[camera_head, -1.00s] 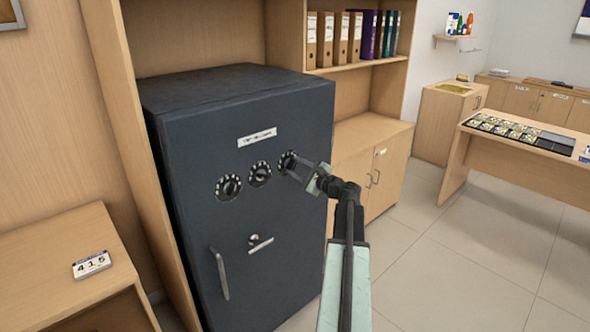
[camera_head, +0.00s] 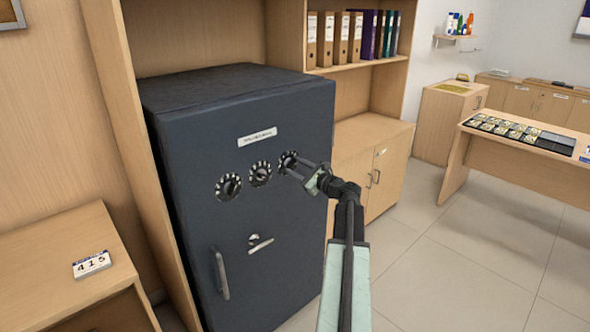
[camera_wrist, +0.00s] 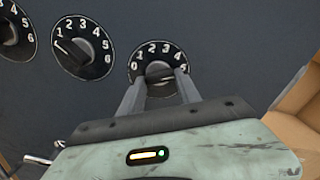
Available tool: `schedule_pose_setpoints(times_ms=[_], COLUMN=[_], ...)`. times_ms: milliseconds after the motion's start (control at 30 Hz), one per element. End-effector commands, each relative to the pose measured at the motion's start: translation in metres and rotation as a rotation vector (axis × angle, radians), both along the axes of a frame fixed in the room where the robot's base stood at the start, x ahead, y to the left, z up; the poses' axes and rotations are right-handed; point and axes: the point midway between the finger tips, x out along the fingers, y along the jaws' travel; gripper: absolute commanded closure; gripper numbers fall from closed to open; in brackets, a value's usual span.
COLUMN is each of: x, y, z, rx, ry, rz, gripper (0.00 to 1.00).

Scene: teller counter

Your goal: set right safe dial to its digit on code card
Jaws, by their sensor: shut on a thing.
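The dark safe (camera_head: 205,135) has three black dials with white digits in a row. My gripper (camera_head: 291,170) is at the right safe dial (camera_head: 286,157), its fingers straddling the knob. In the wrist view my gripper (camera_wrist: 158,84) is shut on the knob of the right dial (camera_wrist: 157,52). I cannot tell which digit the knob points to.
The middle dial (camera_head: 260,173) and left dial (camera_head: 228,187) sit beside the right one. Below them are a small lever (camera_head: 260,244) and a long door handle (camera_head: 221,274). A wooden cabinet (camera_head: 370,135) stands right of the safe. The tiled floor (camera_head: 440,270) at right is clear.

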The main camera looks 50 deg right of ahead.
Motion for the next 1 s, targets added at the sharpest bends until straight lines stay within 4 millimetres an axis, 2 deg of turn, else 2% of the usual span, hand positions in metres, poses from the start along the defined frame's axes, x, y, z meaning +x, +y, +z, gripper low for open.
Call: schedule_pose_setpoints(times_ms=[67, 100, 167, 433, 533, 800, 1000], x=[-0.001, -0.001, -0.001, -0.001, -0.006, -0.058, -0.077], y=[-0.001, -0.001, -0.001, 0.000, 0.001, 0.005, 0.005], z=[-0.001, -0.001, -0.001, -0.001, -0.001, -0.001, -0.001], rx=[-0.003, -0.003, -0.003, -0.002, -0.002, -0.002, -0.002], ry=[0.004, 0.004, 0.003, 0.002, 0.002, 0.002, 0.003], rz=[-0.002, -0.002, -0.001, 0.000, -0.001, -0.003, -0.001], gripper=[1.00, 0.54, 0.38, 0.38, 0.38, 0.38, 0.38])
